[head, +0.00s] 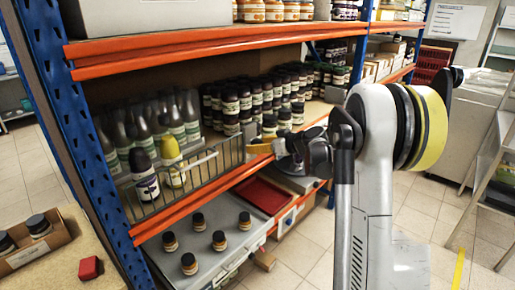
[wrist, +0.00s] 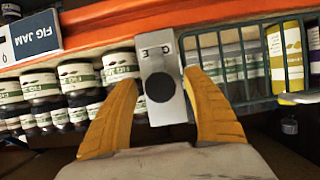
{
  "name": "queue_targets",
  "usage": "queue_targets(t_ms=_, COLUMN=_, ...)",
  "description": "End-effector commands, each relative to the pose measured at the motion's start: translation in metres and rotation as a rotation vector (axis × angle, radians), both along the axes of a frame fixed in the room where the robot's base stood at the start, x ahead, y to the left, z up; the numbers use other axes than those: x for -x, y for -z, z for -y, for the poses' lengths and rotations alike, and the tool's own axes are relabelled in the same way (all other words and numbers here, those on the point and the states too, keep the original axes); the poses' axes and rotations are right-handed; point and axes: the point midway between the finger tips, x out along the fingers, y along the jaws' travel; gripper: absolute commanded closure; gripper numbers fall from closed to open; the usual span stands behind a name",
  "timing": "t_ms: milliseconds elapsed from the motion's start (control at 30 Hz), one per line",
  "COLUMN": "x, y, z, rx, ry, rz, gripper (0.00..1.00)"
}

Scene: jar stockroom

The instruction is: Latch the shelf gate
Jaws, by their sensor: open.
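The shelf gate (head: 208,168) is a low green-grey wire frame standing along the front edge of the middle shelf, before tall bottles. It also shows at the right of the wrist view (wrist: 236,62). At its end is a grey metal latch plate (wrist: 157,50) with a round black knob (wrist: 160,87).
Orange shelf beams (head: 200,210) and a blue post (head: 70,110) frame the rack. Dark jars (head: 255,97) crowd the shelf behind my gripper. Fig jam jars (wrist: 75,78) sit left of it in the wrist view. Below is a grey tray with several small jars (head: 198,221).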

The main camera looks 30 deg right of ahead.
Motion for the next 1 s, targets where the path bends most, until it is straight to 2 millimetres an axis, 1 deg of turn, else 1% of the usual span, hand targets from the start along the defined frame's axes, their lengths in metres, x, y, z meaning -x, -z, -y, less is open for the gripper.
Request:
queue_targets(t_ms=100, x=-0.0031, y=0.0013, z=-0.0015, rx=0.0, ry=0.0, rz=0.0, gripper=0.43)
queue_targets(t_ms=300, x=-0.003, y=0.001, z=-0.0014, rx=0.0, ry=0.0, rz=0.0, gripper=0.43)
queue_targets(t_ms=367, x=-0.003, y=0.001, z=-0.0014, rx=0.0, ry=0.0, rz=0.0, gripper=0.6)
queue_targets(t_ms=400, x=-0.0029, y=0.001, z=-0.0014, rx=0.0, ry=0.0, rz=0.0, gripper=0.72)
queue_targets(t_ms=467, x=-0.0029, y=0.001, z=-0.0014, rx=0.0, ry=0.0, rz=0.0, gripper=0.9)
queue_targets(t_ms=500, x=-0.0029, y=0.001, z=-0.0014, rx=0.0, ry=0.0, rz=0.0, gripper=0.96)
queue_targets(t_ms=800, x=-0.003, y=0.001, z=-0.0013, rx=-0.006, ry=0.0, rz=-0.002, gripper=0.97)
queue_targets(t_ms=1000, x=-0.0031, y=0.0011, z=-0.001, rx=-0.056, ry=0.0, rz=-0.02, gripper=0.97)
